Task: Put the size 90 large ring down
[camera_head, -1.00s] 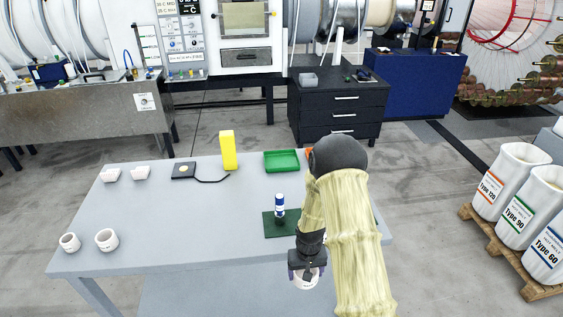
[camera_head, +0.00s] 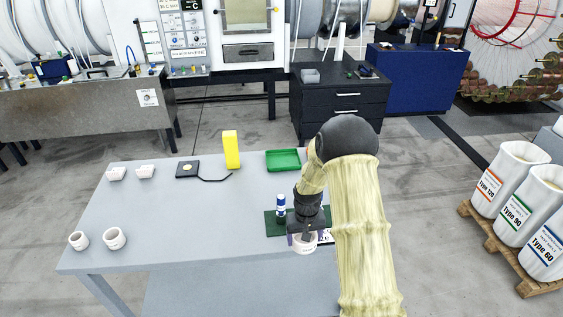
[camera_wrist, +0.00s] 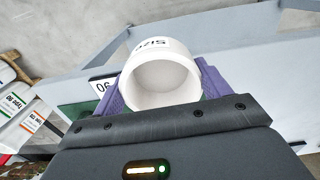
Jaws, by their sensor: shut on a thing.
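The large ring (camera_head: 304,247) is a white, cup-like ring held in my gripper (camera_head: 304,236) near the front edge of the table. In the wrist view the ring (camera_wrist: 160,82) sits between the purple fingers of my gripper (camera_wrist: 162,88), which are shut on it. Its label reads "SIZE" in part; the number is hidden. A dark green mat (camera_head: 275,228) lies behind and left of the ring, and a white-and-blue bottle (camera_head: 281,207) stands on it. A card with "90" (camera_wrist: 102,85) shows beside the ring in the wrist view. I cannot tell whether the ring touches the table.
The table's middle is clear.

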